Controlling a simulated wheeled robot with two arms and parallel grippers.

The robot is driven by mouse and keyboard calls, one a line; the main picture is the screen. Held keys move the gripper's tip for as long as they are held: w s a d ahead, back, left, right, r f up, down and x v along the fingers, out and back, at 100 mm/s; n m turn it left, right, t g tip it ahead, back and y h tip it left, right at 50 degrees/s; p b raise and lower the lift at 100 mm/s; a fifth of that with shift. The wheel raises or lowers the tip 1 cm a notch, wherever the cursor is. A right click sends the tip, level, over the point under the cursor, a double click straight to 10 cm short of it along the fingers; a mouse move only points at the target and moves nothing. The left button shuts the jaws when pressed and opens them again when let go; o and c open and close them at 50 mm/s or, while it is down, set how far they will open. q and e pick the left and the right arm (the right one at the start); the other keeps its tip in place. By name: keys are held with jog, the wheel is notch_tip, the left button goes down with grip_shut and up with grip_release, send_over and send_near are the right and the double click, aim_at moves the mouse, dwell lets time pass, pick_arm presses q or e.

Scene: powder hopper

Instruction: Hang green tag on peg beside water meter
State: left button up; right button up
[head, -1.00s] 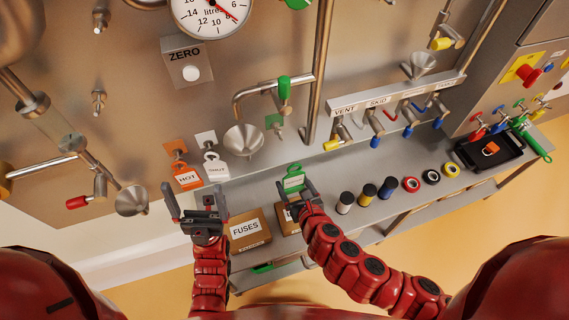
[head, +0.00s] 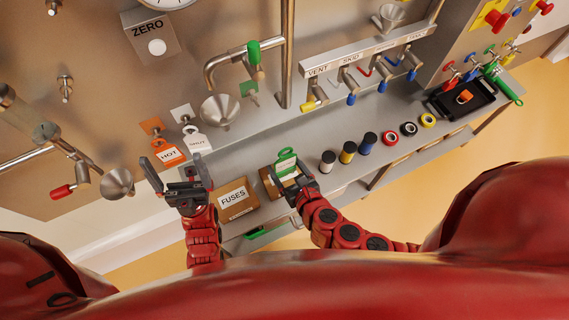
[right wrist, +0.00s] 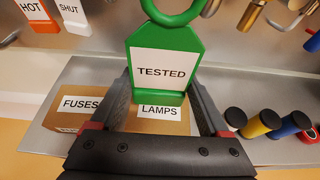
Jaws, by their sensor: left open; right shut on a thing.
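The green tag (head: 287,162), marked TESTED in the right wrist view (right wrist: 162,60), is held upright with its ring at the top. My right gripper (head: 292,178) is shut on its lower part, above the bench near the LAMPS box. The tag is clear of the wall. My left gripper (head: 177,174) is open and empty, in front of the HOT and SHUT tags. Only the bottom rim of the water meter's dial (head: 167,3) shows, above the ZERO plate (head: 150,38). The wall right beside the dial is mostly cut off. A peg on a green backing (head: 250,90) is bare.
HOT (head: 168,153) and SHUT (head: 196,141) tags hang on pegs, left of a funnel (head: 220,111). A pipe with a green-handled tap (head: 254,58) stands out from the wall. FUSES (head: 234,200) and LAMPS (right wrist: 158,118) boxes and several tape rolls occupy the bench.

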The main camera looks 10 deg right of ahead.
jog(key=s+d+p, duration=0.1)
jog(key=s+d, duration=0.1)
jog(key=s, duration=0.4)
jog(key=shift+s, duration=0.4)
jog(key=shift+d, duration=0.1)
dwell(1.1)
